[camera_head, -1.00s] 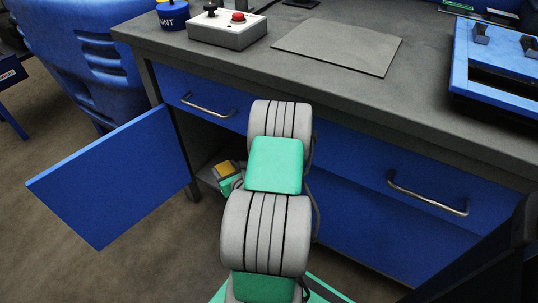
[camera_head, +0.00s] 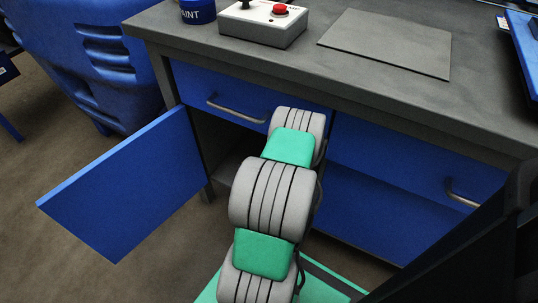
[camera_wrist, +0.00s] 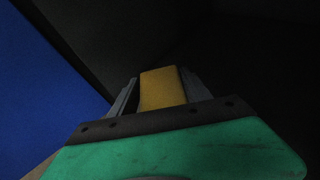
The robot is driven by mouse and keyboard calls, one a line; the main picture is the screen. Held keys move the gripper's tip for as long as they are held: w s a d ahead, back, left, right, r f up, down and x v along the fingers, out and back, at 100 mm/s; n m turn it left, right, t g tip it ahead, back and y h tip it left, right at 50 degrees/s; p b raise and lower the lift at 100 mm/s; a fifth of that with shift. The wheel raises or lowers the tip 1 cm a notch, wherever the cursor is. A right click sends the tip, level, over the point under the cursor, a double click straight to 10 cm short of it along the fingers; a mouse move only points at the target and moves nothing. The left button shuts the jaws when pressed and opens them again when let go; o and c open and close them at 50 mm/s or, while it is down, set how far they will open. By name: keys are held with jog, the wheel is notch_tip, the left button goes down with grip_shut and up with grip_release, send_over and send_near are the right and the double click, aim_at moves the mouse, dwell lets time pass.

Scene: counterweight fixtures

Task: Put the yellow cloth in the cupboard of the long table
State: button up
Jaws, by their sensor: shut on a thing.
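The yellow cloth (camera_wrist: 162,88) is between the fingers of my gripper (camera_wrist: 160,86) in the wrist view, and the gripper is shut on it. Dark space surrounds it there. In the head view my arm reaches into the open cupboard (camera_head: 222,165) of the long table (camera_head: 300,62); the gripper and cloth are hidden behind my arm there. The blue cupboard door (camera_head: 125,185) stands open to the left.
A closed drawer with a metal handle (camera_head: 237,110) is above the cupboard opening. Blue panels with another handle (camera_head: 462,194) are at the right. On the tabletop are a paint tin (camera_head: 197,11), a control box (camera_head: 262,24) and a grey mat (camera_head: 388,42).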

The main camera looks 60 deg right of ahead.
jog(key=w+d+f+b, duration=0.1)
jog(key=d+f+b, duration=0.1)
jog(key=d, duration=0.1)
jog(key=w+d+f+b, duration=0.2)
jog(key=d+f, duration=0.1)
jog(key=w+d+f+b, duration=0.1)
jog(key=w+d+f, duration=0.1)
jog(key=d+f, duration=0.1)
jog(key=shift+d+f+b, duration=0.15)
jog(key=shift+d+b, duration=0.25)
jog(key=shift+d+f, duration=0.2)
jog(key=shift+f, duration=0.1)
jog(key=f, duration=0.1)
jog(key=f+b, duration=0.2)
jog(key=shift+w+d+f, duration=0.15)
jog(key=shift+d+f, duration=0.1)
jog(key=shift+r, duration=0.15)
jog(key=o, duration=1.4)
jog(key=shift+c, duration=0.2)
